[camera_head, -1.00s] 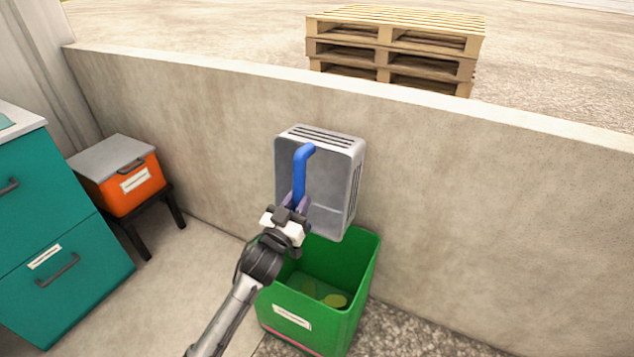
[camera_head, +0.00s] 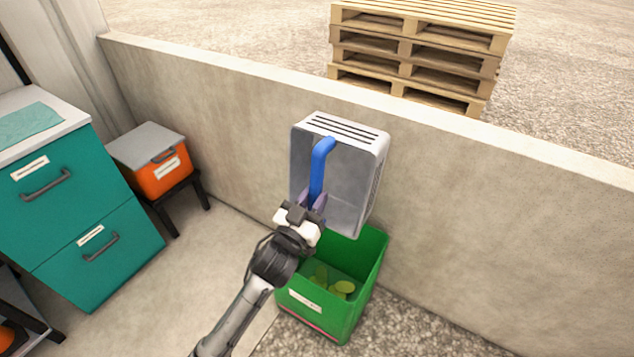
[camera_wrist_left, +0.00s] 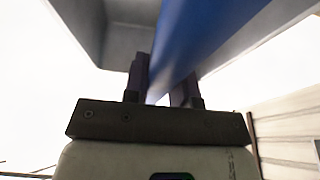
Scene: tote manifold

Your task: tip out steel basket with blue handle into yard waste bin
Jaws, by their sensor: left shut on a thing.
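The steel basket (camera_head: 345,190) is tipped on its side above the green yard waste bin (camera_head: 322,305), its open side facing me. Its inside looks empty. My left gripper (camera_head: 312,203) is shut on the basket's blue handle (camera_head: 318,165). In the left wrist view the blue handle (camera_wrist_left: 205,40) runs between the two fingers (camera_wrist_left: 165,85), with the basket wall (camera_wrist_left: 125,35) behind it. The bin stands upright on the ground, open at the top, with several yellow-green pieces (camera_head: 343,287) inside. My right gripper is not in view.
A concrete wall (camera_head: 500,200) runs close behind the bin and basket. Teal drawers (camera_head: 80,215) stand at the left, and an orange box (camera_head: 165,172) sits on a black stand. Pallets (camera_head: 420,50) are stacked beyond the wall. The floor left of the bin is clear.

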